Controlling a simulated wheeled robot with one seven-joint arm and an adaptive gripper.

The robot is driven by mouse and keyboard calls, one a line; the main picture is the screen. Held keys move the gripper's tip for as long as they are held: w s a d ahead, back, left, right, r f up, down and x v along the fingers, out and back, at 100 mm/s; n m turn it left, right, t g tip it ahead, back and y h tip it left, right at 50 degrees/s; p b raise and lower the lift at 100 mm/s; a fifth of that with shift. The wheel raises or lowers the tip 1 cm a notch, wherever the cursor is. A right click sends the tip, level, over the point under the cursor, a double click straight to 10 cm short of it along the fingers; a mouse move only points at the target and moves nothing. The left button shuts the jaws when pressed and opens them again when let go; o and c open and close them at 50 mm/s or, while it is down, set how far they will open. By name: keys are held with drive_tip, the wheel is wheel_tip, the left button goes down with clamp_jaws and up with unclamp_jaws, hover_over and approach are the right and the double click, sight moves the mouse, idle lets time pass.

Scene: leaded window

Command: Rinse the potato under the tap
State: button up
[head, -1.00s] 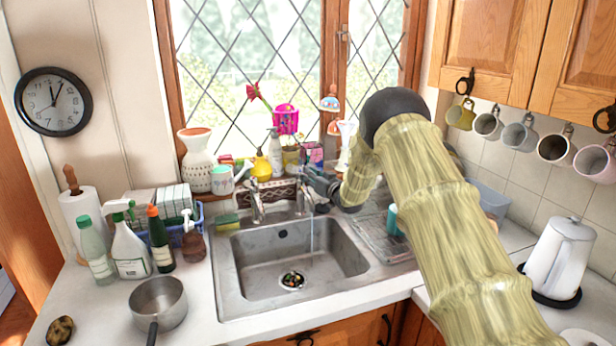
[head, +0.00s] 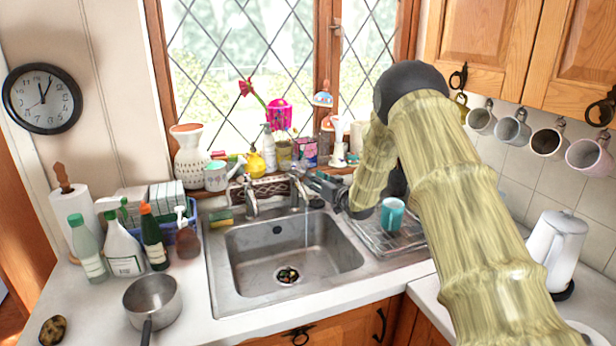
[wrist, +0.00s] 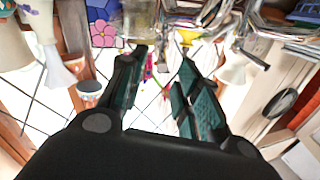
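The brown potato (head: 52,330) lies on the white counter at the lower left of the head view, left of the saucepan. The potato is not in the wrist view.
A saucepan (head: 152,300) stands between potato and sink. Bottles (head: 124,250) and a paper roll (head: 75,212) stand behind. A teal mug (head: 392,215) is on the drainer (head: 418,243); a white kettle (head: 556,252) is at the right. The windowsill is crowded. Counter around the potato is clear.

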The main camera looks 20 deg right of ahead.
drive_tip(key=shift+v, duration=2.6)
drive_tip(key=shift+f, duration=0.1)
